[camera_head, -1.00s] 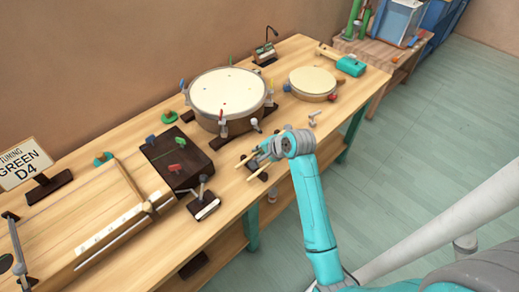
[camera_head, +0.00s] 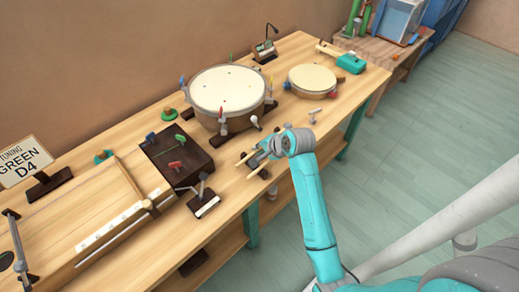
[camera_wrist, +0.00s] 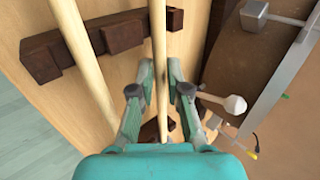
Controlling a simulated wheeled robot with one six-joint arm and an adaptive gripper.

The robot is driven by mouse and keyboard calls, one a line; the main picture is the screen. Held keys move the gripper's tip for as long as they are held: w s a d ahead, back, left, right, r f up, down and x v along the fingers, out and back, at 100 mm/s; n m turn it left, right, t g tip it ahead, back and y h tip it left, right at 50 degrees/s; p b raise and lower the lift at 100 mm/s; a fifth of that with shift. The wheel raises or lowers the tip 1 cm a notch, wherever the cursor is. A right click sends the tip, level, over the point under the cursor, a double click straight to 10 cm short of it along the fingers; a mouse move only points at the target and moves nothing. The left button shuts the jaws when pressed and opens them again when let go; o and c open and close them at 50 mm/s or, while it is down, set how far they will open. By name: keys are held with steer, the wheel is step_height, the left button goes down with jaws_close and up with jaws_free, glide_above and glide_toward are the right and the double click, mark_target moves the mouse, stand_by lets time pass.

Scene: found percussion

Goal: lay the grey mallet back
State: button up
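My gripper (camera_wrist: 159,88) is over the dark mallet rest, its two fingers on either side of a pale wooden stick (camera_wrist: 158,35). A gap shows between the stick and each finger. A second pale stick (camera_wrist: 82,55) lies to the left in the wrist view, across a dark notched block (camera_wrist: 48,55). In the head view the sticks' ends (camera_head: 247,157) poke out left of my gripper (camera_head: 262,155). The mallet heads are hidden, so I cannot tell which stick is the grey mallet.
A small drum (camera_head: 312,79) is farther right. A dark box (camera_head: 178,152) with levers and a small stand (camera_head: 204,204) are left. The table's front edge is close.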

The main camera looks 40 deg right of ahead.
steer(key=shift+o, duration=1.3)
steer(key=shift+r, duration=0.1)
steer(key=v, duration=1.1)
steer(key=shift+s+r, duration=0.3)
